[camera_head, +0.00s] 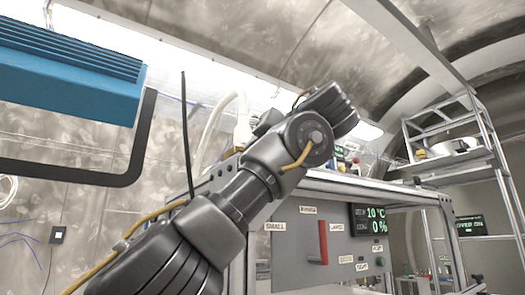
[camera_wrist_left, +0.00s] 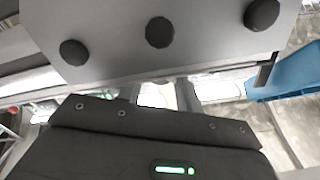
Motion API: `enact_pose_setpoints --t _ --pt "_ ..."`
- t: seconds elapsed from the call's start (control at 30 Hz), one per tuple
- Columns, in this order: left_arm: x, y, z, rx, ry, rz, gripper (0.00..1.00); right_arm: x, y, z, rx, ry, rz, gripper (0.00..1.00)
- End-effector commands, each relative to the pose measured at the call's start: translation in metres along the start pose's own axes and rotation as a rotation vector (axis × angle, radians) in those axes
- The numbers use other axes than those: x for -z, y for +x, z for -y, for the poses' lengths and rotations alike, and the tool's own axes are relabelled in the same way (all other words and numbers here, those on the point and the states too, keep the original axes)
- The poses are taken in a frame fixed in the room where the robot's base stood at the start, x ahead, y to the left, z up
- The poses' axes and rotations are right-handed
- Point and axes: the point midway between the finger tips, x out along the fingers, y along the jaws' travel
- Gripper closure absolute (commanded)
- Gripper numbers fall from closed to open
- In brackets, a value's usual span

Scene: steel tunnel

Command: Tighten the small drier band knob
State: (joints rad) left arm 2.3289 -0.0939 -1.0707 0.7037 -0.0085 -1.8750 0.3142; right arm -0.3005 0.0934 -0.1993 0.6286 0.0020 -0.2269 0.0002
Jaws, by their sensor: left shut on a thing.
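My left arm (camera_head: 225,215) reaches up from the lower left in the head view, across the front of a grey cabinet. Its fingers are hidden there behind the wrist. The fingers run up to the edge of a grey plate (camera_wrist_left: 115,30) with three round black knob-like parts (camera_wrist_left: 159,32). The fingertips, and the thing they are shut on, are hidden. I cannot pick out the small drier band knob in either view. My right gripper is not in view.
The cabinet panel (camera_head: 288,245) carries a SMALL label (camera_head: 275,227), a red handle (camera_head: 323,242) and a display (camera_head: 369,219) reading 10 °C and 0 %. A blue finned unit (camera_head: 60,80) on a black bracket hangs at upper left. A metal shelf rack (camera_head: 490,165) stands at right.

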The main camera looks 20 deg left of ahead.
Motion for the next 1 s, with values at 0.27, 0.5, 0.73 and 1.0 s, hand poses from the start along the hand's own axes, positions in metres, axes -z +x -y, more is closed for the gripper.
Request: enact_pose_setpoints --t 0.27,0.5,0.73,1.0 --pt "0.001 0.000 0.001 0.000 -0.003 -0.002 0.43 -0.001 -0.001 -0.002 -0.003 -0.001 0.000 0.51" --pt "0.000 -0.001 0.001 0.000 -0.004 -0.001 0.43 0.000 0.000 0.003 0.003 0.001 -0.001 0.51" --pt "-0.001 -0.027 -0.001 -0.001 -0.004 -0.004 0.43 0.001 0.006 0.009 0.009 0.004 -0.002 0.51" --pt "0.000 -0.080 0.000 0.000 -0.003 -0.002 0.43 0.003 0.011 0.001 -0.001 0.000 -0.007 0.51"
